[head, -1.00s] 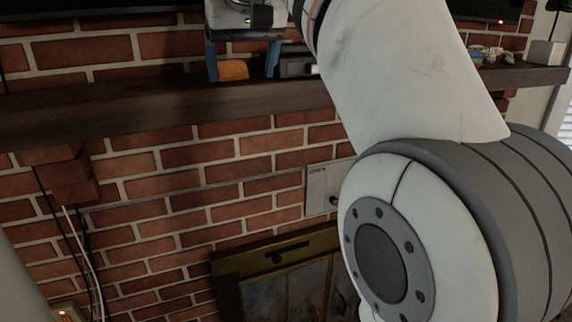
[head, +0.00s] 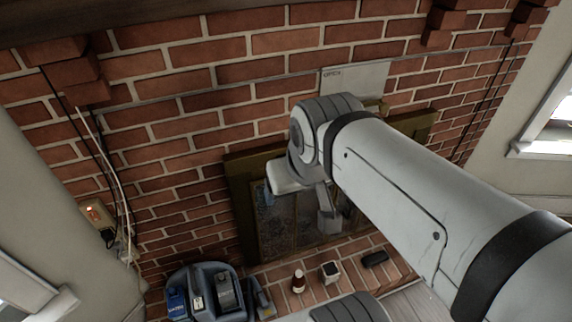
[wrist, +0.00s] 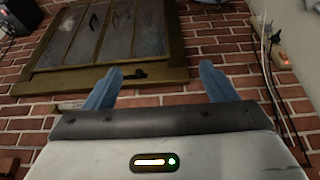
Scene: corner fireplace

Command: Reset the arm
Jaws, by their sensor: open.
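My gripper shows in the wrist view (wrist: 160,84) with its two blue fingers wide apart and nothing between them. It points toward the brick wall and the brass-framed fireplace doors (wrist: 110,40). In the head view my arm reaches in from the lower right, and its wrist end hangs in front of the fireplace doors (head: 238,190). A blue fingertip may show beside the wrist there, but most of the gripper is hidden by the arm.
A dark wooden mantel (head: 60,12) crosses the top left. On the brick hearth (head: 262,274) stand a blue-grey tool caddy (head: 205,292), a brown bottle (head: 298,281), a small white-faced box (head: 331,271) and a dark object (head: 375,259). A power outlet (head: 96,214) with cables is on the left.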

